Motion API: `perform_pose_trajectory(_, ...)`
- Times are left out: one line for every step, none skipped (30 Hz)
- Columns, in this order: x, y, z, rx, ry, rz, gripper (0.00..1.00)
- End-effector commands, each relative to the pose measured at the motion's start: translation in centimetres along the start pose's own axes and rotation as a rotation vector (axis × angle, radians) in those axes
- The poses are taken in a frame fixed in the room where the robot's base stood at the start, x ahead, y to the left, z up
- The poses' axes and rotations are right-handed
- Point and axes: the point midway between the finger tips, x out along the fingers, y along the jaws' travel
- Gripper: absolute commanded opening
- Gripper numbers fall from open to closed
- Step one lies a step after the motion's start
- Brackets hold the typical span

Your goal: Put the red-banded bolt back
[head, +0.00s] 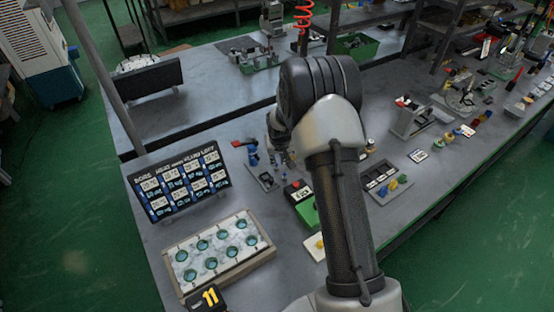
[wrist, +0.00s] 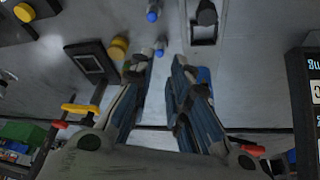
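I cannot pick out the red-banded bolt for certain in either view. In the wrist view my gripper (wrist: 160,62) has its two blue-grey fingers apart, with bare grey bench and small blue-tipped pieces (wrist: 160,50) showing in the gap and nothing held. In the head view my arm hides most of the gripper, which is over the bench near a small grey plate (head: 262,179). A pale block (head: 183,267) with several teal-ringed round holes lies at the front left. A dark board (head: 180,187) with labelled cards stands behind it; its edge shows in the wrist view (wrist: 298,75).
A red-and-black box (head: 297,190) with a green part stands right of the plate. A dark tray (head: 385,178) with coloured knobs lies farther right. In the wrist view a black-framed plate (wrist: 90,62) and yellow caps (wrist: 118,47) are left of the fingers.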

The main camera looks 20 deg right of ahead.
Motion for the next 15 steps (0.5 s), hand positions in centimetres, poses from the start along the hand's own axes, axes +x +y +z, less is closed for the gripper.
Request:
perform_pose_trajectory(-1.4,0.0,-0.1,0.0,0.001,0.0,0.17)
perform_pose_trajectory(-1.9,0.0,-0.1,0.0,0.001,0.0,0.17)
perform_pose_trajectory(-2.6,0.0,-0.1,0.0,0.001,0.0,0.17)
perform_pose_trajectory(-3.0,0.0,-0.1,0.0,0.001,0.0,0.17)
perform_pose_trajectory(-3.4,0.0,-0.1,0.0,0.001,0.0,0.17)
perform_pose_trajectory(-3.9,0.0,-0.1,0.0,0.001,0.0,0.17)
perform_pose_trajectory(-4.1,0.0,0.0,0.0,0.001,0.0,0.17)
perform_pose_trajectory(-4.3,0.0,0.0,0.0,0.0,0.0,0.17)
perform_pose_trajectory(-4.6,0.0,0.0,-0.001,0.0,0.0,0.17)
perform_pose_trajectory(-4.9,-0.1,-0.1,-0.001,0.001,0.0,0.17)
perform_pose_trajectory(-5.4,-0.1,-0.1,-0.002,0.003,-0.001,0.17)
perform_pose_trajectory(-6.1,-0.2,-0.2,-0.004,0.004,-0.001,0.17)
perform_pose_trajectory(-6.9,-0.3,-0.2,-0.006,0.005,-0.002,0.17)
perform_pose_trajectory(-7.8,-0.5,-0.3,-0.008,0.006,-0.002,0.17)
perform_pose_trajectory(-9.4,-0.7,-0.4,-0.013,0.009,-0.004,0.17)
